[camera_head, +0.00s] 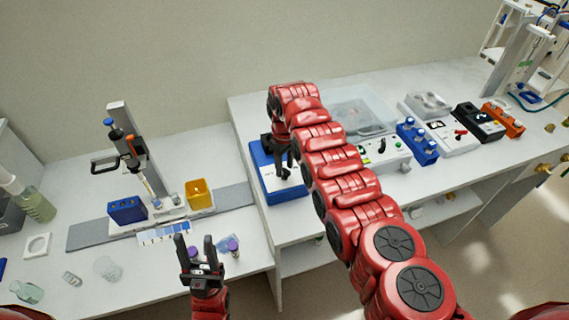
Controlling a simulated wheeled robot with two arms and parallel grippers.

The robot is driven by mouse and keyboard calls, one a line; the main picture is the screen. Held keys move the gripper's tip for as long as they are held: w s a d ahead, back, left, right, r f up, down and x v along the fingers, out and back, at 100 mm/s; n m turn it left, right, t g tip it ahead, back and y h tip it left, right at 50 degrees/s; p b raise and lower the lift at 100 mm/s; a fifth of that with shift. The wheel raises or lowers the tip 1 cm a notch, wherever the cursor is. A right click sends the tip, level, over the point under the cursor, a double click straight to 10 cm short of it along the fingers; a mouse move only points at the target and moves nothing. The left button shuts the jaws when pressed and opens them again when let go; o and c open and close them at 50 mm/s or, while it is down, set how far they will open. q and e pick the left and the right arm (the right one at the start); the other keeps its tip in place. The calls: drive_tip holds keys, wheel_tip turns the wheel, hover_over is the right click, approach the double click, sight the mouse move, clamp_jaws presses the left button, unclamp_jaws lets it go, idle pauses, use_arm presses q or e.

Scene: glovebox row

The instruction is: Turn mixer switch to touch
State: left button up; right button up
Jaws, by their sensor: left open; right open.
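The mixer appears to be the blue box with a white top (268,190) at the left end of the right-hand bench. My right arm reaches across to it. My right gripper (287,168) is open and points down over the mixer's top, close to a small dark part there. I cannot tell whether the fingers touch it. The switch and its setting cannot be made out, as the gripper covers part of the mixer. My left gripper (196,246) is open and empty, with its fingers pointing up, in front of the left bench.
To the mixer's right stand a clear-lidded box (360,108), a white device with knobs (388,153), a blue block (418,142) and an orange block (502,118). On the left bench are a pipette stand (128,140), a yellow container (199,195) and a blue box (127,210).

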drive_tip(key=shift+w, duration=0.1)
drive_tip(key=shift+c, duration=0.2)
clamp_jaws()
